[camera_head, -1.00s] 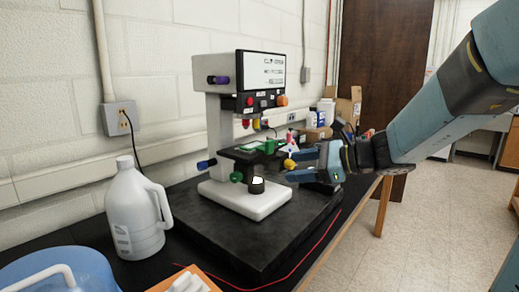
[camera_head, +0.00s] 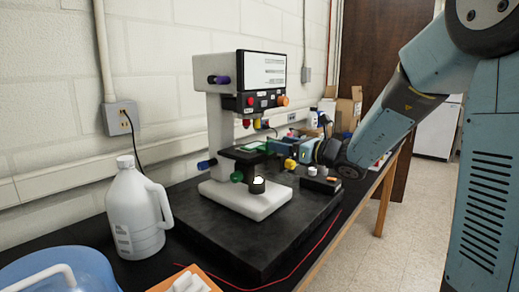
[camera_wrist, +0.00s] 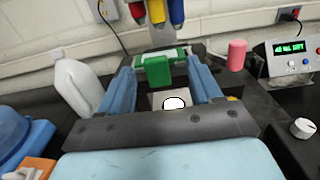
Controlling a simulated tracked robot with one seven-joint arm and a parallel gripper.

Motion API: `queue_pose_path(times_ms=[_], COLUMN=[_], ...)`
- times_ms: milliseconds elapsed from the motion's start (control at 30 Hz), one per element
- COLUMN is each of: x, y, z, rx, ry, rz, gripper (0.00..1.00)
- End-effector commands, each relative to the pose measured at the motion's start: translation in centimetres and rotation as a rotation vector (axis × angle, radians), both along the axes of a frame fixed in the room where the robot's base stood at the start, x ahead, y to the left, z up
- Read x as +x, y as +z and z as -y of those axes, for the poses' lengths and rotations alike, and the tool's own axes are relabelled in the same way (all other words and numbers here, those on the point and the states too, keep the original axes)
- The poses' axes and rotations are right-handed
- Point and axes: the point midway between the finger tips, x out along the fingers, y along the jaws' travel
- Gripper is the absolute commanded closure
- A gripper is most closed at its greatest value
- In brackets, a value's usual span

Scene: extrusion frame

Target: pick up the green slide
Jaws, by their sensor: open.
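The green slide (camera_head: 252,146) lies on the dark stage of the white microscope (camera_head: 222,120). In the wrist view the green slide (camera_wrist: 158,72) shows a green block at its near side, between my two blue fingers. My gripper (camera_head: 275,146) is open and comes to the stage from the right. In the wrist view the fingers of my gripper (camera_wrist: 161,64) are on either side of the slide with gaps, and hold nothing. Whether the fingertips are level with the slide is hard to tell.
Red, yellow and blue objective lenses (camera_wrist: 158,12) hang above the stage. A white jug (camera_head: 136,212) stands at left, near a blue container (camera_head: 60,268) and an orange tray (camera_head: 190,280). A pink cylinder (camera_wrist: 237,55) and a control box (camera_wrist: 290,52) are at right.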

Motion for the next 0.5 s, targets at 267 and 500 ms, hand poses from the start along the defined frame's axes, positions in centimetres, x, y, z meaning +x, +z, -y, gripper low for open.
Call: queue_pose_path(times_ms=[267,500], x=[0.7,2.2], y=[0.0,0.0], z=[-1.1,-3.8], rx=[-0.001,0.0], ry=[0.002,0.003], rz=[0.002,0.0], gripper=[0.36,0.36])
